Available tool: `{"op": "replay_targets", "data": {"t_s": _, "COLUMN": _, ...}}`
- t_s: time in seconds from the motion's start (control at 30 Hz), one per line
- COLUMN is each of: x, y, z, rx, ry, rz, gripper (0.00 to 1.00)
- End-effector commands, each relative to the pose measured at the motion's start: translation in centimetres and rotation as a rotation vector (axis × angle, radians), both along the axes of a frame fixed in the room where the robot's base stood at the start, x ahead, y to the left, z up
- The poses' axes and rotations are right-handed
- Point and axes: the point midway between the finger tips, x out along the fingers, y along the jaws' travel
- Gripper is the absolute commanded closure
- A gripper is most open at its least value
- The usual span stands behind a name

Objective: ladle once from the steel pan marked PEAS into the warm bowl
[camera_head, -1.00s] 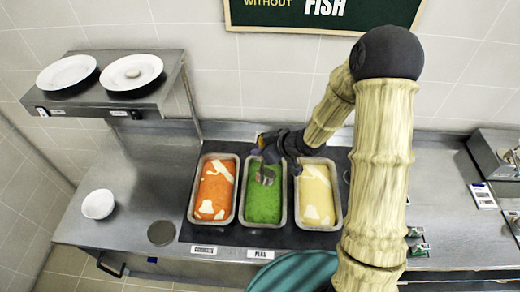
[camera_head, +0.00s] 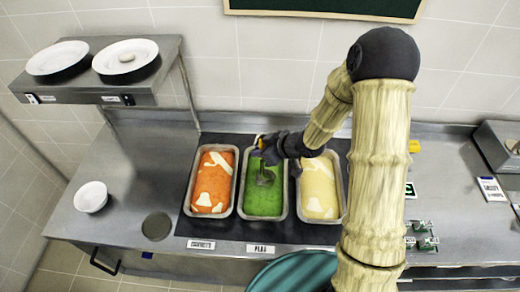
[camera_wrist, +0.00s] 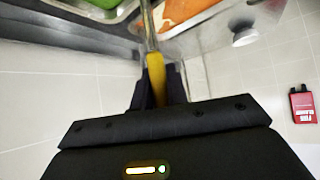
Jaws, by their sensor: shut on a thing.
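The steel pan marked PEAS (camera_head: 287,208) is the middle of three on the dark strip, full of green food, with its label (camera_head: 261,249) on the counter edge before it. My gripper (camera_head: 268,151) is above the back of this pan, shut on a ladle. The ladle's yellow handle (camera_wrist: 156,72) sits between the fingers in the wrist view. The ladle's head (camera_head: 266,178) is down at the green food and looks partly in it; how full it is cannot be told. A white bowl (camera_head: 91,197) stands upright on the counter at left; I cannot tell what is in it.
An orange-filled pan (camera_head: 190,204) stands close on the left, a pale-filled pan (camera_head: 341,207) close on the right. A dark round disc (camera_head: 156,226) lies between bowl and pans. A raised shelf (camera_head: 150,88) with plates overhangs the back left. The left counter is mostly clear.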

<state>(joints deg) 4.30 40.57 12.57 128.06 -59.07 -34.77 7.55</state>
Motion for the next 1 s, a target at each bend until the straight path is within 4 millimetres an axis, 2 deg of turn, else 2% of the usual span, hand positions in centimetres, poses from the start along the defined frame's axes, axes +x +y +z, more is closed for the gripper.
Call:
{"op": "replay_targets", "data": {"t_s": 0.1, "x": 0.0, "y": 0.0, "z": -1.3, "rx": 0.001, "ry": -0.001, "rz": 0.000, "gripper": 1.00}}
{"op": "replay_targets", "data": {"t_s": 0.3, "x": 0.0, "y": 0.0, "z": -2.4, "rx": 0.000, "ry": -0.001, "rz": 0.001, "gripper": 1.00}}
{"op": "replay_targets", "data": {"t_s": 1.0, "x": 0.0, "y": 0.0, "z": -2.5, "rx": 0.001, "ry": -0.001, "rz": 0.000, "gripper": 1.00}}
